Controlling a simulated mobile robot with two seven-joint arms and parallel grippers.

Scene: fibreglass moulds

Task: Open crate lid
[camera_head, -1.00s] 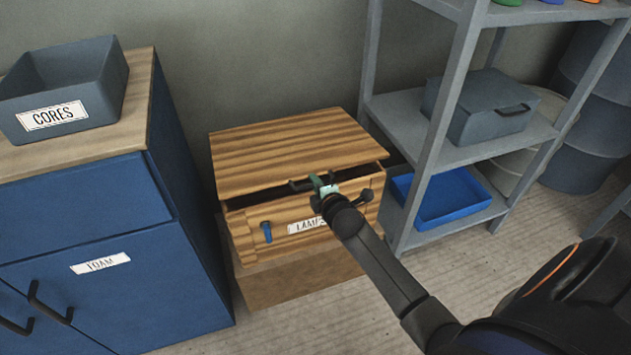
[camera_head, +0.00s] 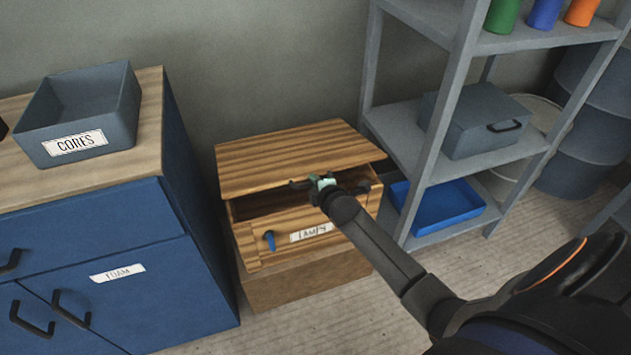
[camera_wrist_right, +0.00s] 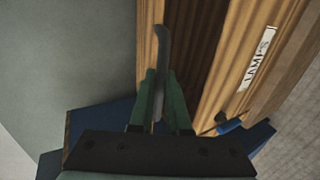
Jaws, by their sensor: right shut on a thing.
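The wooden crate (camera_head: 348,221) stands low between the blue cabinet and the shelf, with a "LAMPS" label (camera_head: 311,233) and a blue latch (camera_head: 270,240) hanging on its front. Its striped lid (camera_head: 290,157) is partly raised at the front, with a dark gap under it; the inside is too dark to make out. My right gripper (camera_head: 322,183) is at the lid's front edge, its green fingers shut on the dark lid handle. The right wrist view shows the handle (camera_wrist_right: 162,48) between the fingers (camera_wrist_right: 160,88). My left gripper is not in view.
The blue cabinet (camera_head: 110,222) stands close on the left, with a grey "CORES" bin (camera_head: 110,115) on top. The grey shelf (camera_head: 438,150) stands close on the right, holding a grey box (camera_head: 482,120) and a blue tray (camera_head: 440,203). The floor in front is clear.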

